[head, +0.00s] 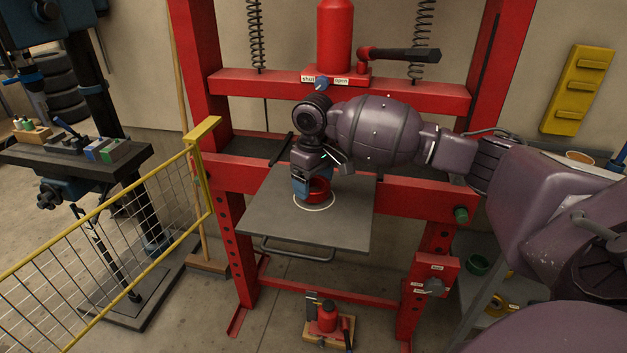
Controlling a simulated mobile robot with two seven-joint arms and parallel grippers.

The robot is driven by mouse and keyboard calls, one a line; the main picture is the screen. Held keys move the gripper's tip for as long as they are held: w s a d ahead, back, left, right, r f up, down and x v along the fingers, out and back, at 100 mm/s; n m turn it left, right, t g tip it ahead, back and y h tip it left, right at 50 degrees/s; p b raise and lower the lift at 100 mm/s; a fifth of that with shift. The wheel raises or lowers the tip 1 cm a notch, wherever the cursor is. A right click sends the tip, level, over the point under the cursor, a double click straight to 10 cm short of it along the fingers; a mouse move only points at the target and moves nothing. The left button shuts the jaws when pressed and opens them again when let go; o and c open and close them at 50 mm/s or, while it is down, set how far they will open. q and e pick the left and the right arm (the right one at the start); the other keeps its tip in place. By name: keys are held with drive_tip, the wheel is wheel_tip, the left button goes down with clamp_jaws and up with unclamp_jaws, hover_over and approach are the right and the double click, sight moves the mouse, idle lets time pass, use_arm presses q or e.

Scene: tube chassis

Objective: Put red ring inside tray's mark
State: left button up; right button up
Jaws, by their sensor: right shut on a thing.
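The red ring (319,190) is at the tip of my right gripper (308,190), which comes in from the right and points down. The gripper is shut on the ring's left side. The tray (268,219) is a flat grey plate with a front handle, set in the red press frame. Its mark is a pale circle (316,209), partly hidden behind the ring and the gripper. The ring appears over the back part of the mark; I cannot tell whether it touches the tray. My left gripper is not in view.
The red press frame (240,176) stands around the tray, with a red cylinder (335,35) and a lever above. A yellow mesh fence (100,225) is at the left. The tray's front and right surface is bare. A small red jack (327,318) stands on the floor below.

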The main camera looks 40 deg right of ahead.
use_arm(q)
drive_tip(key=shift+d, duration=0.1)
use_arm(e)
drive_tip(key=shift+f, duration=0.55)
drive_tip(key=o, duration=1)
drive_tip(key=shift+o, duration=0.2)
drive_tip(key=shift+r, duration=0.1)
wheel_tip(320, 180, up, 6)
drive_tip(key=shift+f+p, duration=0.1)
drive_tip(key=shift+p, duration=0.65)
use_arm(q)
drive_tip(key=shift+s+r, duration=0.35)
use_arm(e)
drive_tip(key=shift+r, duration=0.75)
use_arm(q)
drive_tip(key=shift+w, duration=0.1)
